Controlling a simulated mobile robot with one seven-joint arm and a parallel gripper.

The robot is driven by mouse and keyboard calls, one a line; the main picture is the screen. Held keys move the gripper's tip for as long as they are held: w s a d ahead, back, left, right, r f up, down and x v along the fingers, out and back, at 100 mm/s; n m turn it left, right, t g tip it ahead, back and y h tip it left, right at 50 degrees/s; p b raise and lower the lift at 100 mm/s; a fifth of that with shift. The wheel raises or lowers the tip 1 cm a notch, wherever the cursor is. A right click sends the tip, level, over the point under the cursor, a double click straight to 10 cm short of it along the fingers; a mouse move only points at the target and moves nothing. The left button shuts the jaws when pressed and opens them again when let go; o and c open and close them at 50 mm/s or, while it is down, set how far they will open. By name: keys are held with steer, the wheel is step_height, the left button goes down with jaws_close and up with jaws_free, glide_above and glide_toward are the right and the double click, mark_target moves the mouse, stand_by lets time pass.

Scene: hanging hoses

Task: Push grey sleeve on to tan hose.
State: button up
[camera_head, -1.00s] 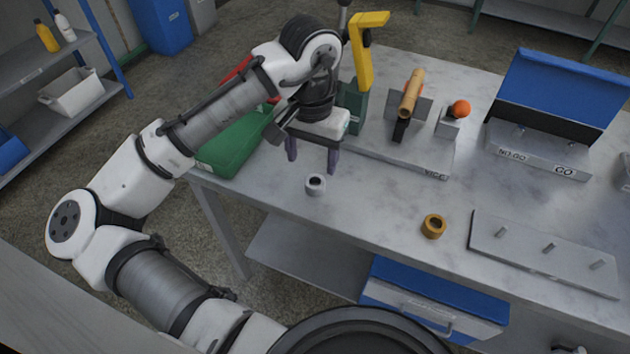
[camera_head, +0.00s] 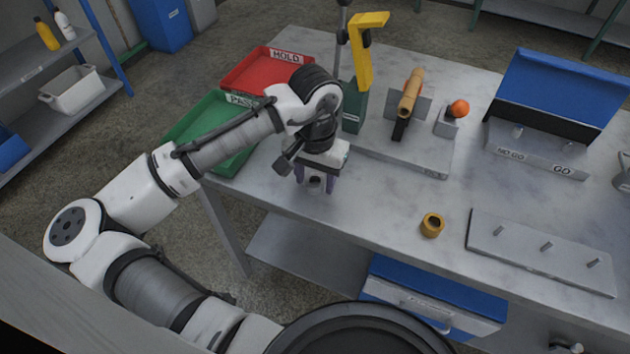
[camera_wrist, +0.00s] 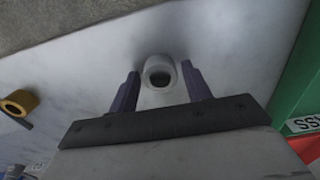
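The grey sleeve (camera_wrist: 160,68) stands on the bench in the wrist view, its round opening facing up. My gripper (camera_wrist: 160,88) is open, with one finger on each side of the sleeve and a small gap showing at both sides. In the head view my gripper (camera_head: 314,188) is low over the bench near its front edge, and the sleeve (camera_head: 316,184) shows partly between the fingers.
A brass-coloured ring (camera_head: 432,225) stands right of my gripper. A pegged plate (camera_head: 545,250) lies at the right. A green tray (camera_head: 190,150) and a red tray (camera_head: 250,75) are at the left.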

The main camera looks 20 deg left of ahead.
steer(key=c, duration=0.8)
steer(key=shift+o, duration=0.2)
